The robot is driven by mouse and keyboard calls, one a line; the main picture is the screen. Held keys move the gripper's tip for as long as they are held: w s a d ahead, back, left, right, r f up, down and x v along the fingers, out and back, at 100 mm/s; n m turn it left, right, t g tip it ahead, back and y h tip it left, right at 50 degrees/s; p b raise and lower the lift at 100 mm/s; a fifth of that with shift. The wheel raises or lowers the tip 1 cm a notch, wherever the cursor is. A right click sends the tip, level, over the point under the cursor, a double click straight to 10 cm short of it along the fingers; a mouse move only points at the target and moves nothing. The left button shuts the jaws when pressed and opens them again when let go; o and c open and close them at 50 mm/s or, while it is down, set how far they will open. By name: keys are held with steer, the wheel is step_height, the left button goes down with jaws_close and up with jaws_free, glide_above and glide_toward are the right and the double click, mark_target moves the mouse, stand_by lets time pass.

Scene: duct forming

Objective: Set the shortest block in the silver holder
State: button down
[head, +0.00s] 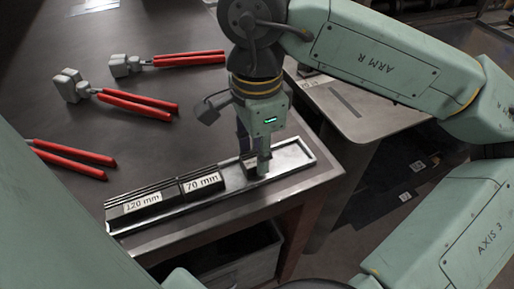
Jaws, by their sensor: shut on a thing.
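The silver holder (294,155) is a long shallow tray at the table's front edge. A dark block labelled 120 mm (142,205) lies in its left part. A dark block labelled 70 mm (203,184) lies end to end with it, to its right. My gripper (256,162) points down over the holder, right of the 70 mm block. It is shut on a small dark block (247,158), shorter than the other two. My finger hides part of this block and any label. I cannot tell whether it touches the holder's floor.
Red-handled tools (137,102) lie on the dark table (190,110) behind the holder. A lighter table (375,115) stands to the right, across a gap. The holder's right end is bare. A dark bin (235,262) stands below the table edge.

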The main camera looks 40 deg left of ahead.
stand_by(0.3)
steer(key=c, duration=1.1)
jaws_free()
